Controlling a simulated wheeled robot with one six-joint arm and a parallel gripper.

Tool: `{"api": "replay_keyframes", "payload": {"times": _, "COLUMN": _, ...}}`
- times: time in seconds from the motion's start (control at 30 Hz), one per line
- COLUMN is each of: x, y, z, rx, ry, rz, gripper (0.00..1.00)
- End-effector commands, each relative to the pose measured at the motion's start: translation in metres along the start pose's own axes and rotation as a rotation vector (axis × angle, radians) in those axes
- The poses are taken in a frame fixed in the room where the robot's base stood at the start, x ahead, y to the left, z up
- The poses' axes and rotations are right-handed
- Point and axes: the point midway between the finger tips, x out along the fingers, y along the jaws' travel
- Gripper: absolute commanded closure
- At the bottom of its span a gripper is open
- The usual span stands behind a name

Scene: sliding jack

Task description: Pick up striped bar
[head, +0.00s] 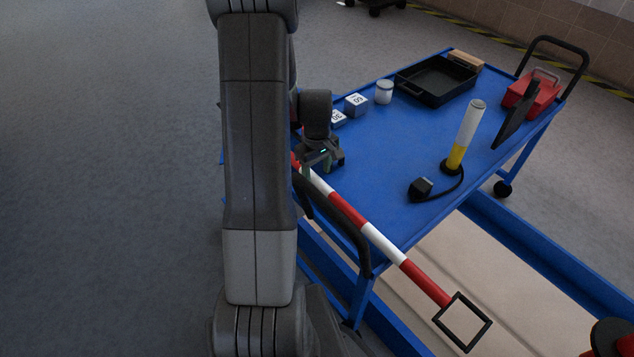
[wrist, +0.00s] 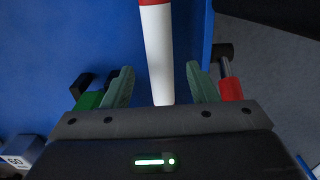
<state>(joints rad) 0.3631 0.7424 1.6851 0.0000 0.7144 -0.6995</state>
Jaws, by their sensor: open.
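The striped bar (head: 383,242) has red and white bands and a square black frame at its near end. It lies slanting across the near left part of the blue cart (head: 392,160), with its framed end sticking out past the cart's edge. My gripper (head: 318,168) is over the bar's far part, which it and my arm partly hide. In the wrist view, the bar's white section (wrist: 158,50) runs between the two green fingers of my open gripper (wrist: 160,72), with a gap on each side. I cannot tell how deep it sits between them.
On the cart are numbered blocks (head: 356,104), a white jar (head: 384,92), a black tray (head: 438,80), a white and yellow cylinder (head: 468,130) with a cable, and a red box (head: 530,97). A black handle (head: 340,222) borders the bar. The cart's middle is clear.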

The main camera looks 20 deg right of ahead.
Motion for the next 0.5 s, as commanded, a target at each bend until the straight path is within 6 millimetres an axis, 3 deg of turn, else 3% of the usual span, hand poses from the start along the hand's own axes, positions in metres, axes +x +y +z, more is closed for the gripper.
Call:
{"api": "replay_keyframes", "payload": {"times": 0.13, "x": 0.019, "y": 0.0, "z": 0.0, "rx": 0.0, "ry": -0.001, "rz": -0.001, "gripper": 0.47}}
{"api": "replay_keyframes", "payload": {"times": 0.4, "x": 0.023, "y": 0.0, "z": 0.0, "rx": 0.001, "ry": 0.0, "rz": 0.0, "gripper": 0.47}}
{"api": "replay_keyframes", "payload": {"times": 0.43, "x": 0.023, "y": 0.0, "z": 0.0, "rx": 0.001, "ry": 0.0, "rz": 0.0, "gripper": 0.49}}
{"api": "replay_keyframes", "payload": {"times": 0.5, "x": 0.023, "y": 0.001, "z": 0.0, "rx": 0.001, "ry": 0.0, "rz": 0.0, "gripper": 0.63}}
